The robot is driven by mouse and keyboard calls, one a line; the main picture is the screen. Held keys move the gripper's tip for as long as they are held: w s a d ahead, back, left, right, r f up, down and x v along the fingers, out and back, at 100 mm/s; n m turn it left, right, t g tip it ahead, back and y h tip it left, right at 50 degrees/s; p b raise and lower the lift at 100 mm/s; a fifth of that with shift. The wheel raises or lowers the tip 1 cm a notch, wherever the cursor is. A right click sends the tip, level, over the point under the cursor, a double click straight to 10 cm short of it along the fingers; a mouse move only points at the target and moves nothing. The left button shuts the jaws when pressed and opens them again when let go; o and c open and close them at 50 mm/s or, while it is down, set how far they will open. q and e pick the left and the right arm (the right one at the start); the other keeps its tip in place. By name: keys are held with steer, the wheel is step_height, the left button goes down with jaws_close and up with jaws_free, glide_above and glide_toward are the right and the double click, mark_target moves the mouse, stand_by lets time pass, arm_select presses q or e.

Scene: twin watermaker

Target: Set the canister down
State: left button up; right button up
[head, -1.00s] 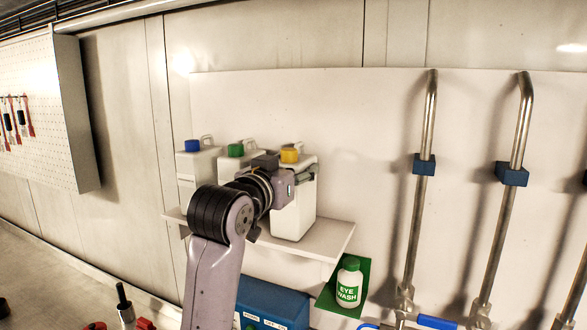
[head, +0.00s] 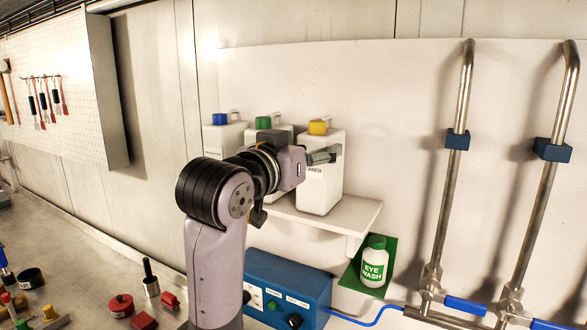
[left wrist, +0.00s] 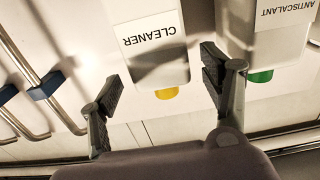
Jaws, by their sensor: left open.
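The white canister with the yellow cap (head: 320,190) stands upright at the right end of the wall shelf (head: 325,215). In the left wrist view, which is upside down, its label reads CLEANER (left wrist: 148,40). My left gripper (head: 322,156) is in front of the canister's upper part, below the cap. In the left wrist view its two fingers (left wrist: 162,78) are spread wide, one on each side of the canister, with gaps visible. The gripper and wrist hide part of the canister's front in the head view. My right gripper is out of view.
Canisters with a green cap (head: 264,122) and a blue cap (head: 220,118) stand to the left on the shelf. An eyewash bottle (head: 375,262) sits below right, beside a blue box (head: 290,285). Metal pipes (head: 455,180) rise at right. Small parts lie on the bench.

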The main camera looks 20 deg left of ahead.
arm_select(q)
steer(key=s+a+b, duration=0.1)
steer(key=s+b, duration=0.1)
steer(key=s, duration=0.4)
steer(key=shift+a, duration=0.1)
